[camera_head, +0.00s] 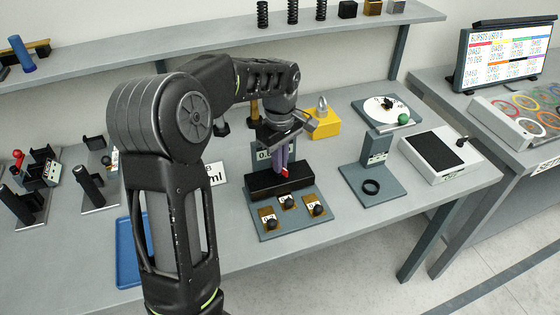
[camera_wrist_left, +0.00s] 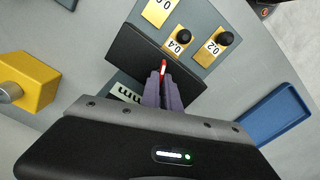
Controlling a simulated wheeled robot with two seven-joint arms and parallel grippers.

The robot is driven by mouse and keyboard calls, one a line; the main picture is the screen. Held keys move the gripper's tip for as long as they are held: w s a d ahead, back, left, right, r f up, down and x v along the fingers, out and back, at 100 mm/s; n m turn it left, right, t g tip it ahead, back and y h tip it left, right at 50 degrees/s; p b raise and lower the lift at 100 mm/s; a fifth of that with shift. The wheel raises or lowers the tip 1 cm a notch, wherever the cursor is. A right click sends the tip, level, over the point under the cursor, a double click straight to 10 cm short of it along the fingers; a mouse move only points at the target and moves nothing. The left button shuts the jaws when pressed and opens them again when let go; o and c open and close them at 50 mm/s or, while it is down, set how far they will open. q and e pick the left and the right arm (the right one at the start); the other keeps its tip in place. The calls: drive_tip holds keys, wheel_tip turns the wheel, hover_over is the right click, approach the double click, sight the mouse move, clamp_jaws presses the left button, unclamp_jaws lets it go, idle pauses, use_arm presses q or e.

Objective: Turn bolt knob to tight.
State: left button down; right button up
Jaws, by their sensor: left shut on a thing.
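My left gripper (camera_head: 284,168) reaches down over a small station with a grey base plate (camera_head: 262,232) and a black block (camera_head: 262,184). Its purple fingers also show in the left wrist view (camera_wrist_left: 163,88), close together at the black block (camera_wrist_left: 130,50). They are shut on a small red-and-white piece (camera_wrist_left: 163,66), mostly hidden between them. I cannot tell whether this is the bolt knob. Black knobs stand on brass plates at the station's front; one plate reads 0.4 (camera_wrist_left: 170,45), another 0.2 (camera_wrist_left: 211,47). My right gripper is not in view.
A yellow block with a grey peak (camera_head: 322,124) stands behind the station. To the right are a stand with a black ring (camera_head: 371,187) and a white box with a black top (camera_head: 440,152). A blue tray (camera_head: 126,262) lies at left, partly behind my arm.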

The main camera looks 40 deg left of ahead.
use_arm(q)
drive_tip(key=m, duration=0.5)
drive_tip(key=shift+m, duration=0.3)
drive_tip(key=m, duration=0.5)
idle(0.4)
drive_tip(key=c, duration=1.6)
unclamp_jaws()
drive_tip(key=shift+r, duration=0.1)
wheel_tip(320, 180, up, 8)
drive_tip(key=shift+f+b, duration=0.2)
drive_tip(key=shift+b, duration=0.2)
